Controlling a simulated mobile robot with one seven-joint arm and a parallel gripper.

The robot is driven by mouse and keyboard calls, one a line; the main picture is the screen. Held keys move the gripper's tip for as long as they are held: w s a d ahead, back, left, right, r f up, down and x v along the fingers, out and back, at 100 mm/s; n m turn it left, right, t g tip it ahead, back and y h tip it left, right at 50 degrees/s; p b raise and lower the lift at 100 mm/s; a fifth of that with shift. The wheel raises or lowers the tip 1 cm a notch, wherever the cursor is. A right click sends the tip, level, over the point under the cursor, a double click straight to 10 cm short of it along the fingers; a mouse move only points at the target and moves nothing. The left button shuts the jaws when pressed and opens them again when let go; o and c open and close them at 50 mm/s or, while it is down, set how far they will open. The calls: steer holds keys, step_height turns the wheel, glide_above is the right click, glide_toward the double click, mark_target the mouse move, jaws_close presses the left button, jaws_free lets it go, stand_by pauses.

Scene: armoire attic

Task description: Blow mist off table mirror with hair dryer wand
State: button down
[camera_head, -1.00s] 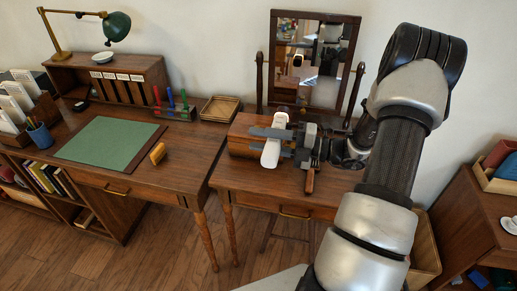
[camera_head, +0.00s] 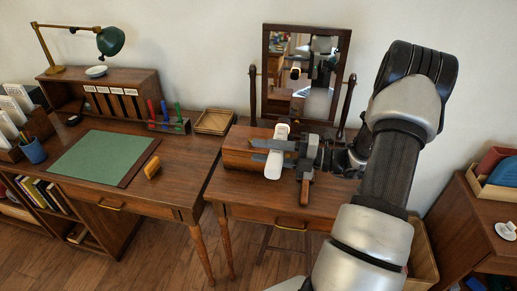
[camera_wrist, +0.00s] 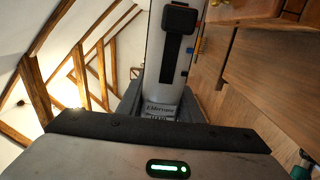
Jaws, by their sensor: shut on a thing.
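The white hair dryer wand (camera_head: 274,165) is held between the two grey fingers of my gripper (camera_head: 275,146), above the small dressing table (camera_head: 231,188). In the wrist view the wand (camera_wrist: 168,45) extends away from the jaws and shows a black strip and some lettering near them. The table mirror (camera_head: 307,38) stands upright in a dark wood frame at the back of that table, behind the wand and apart from it. Its glass shows a reflection of the room and my arm. I cannot tell whether mist is on it.
A wooden box (camera_head: 238,154) stands left of the wand, and a brown-handled object (camera_head: 305,190) shows below my gripper. A shelf unit (camera_head: 465,225) stands at right.

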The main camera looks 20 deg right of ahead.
steer(key=shift+p+v, duration=0.45)
steer(key=shift+v, duration=0.95)
steer(key=p+x, duration=0.3)
steer(key=x, duration=0.7)
steer(key=s+d+f+b, duration=0.2)
steer(key=d+f, duration=0.2)
steer(key=f, duration=0.2)
steer(key=shift+s, duration=0.4)
stand_by(0.6)
steer(key=shift+s+d, duration=0.1)
steer(key=shift+d, duration=0.15)
steer(key=shift+v, duration=2.3)
steer(key=shift+p+x, duration=1.05)
steer(key=shift+x, duration=3.95)
steer(key=s+d+r+p, duration=0.2)
steer(key=d+r+p, duration=0.2)
steer(key=r+p, duration=0.1)
steer(key=shift+s+r, duration=0.4)
steer(key=shift+r, duration=0.15)
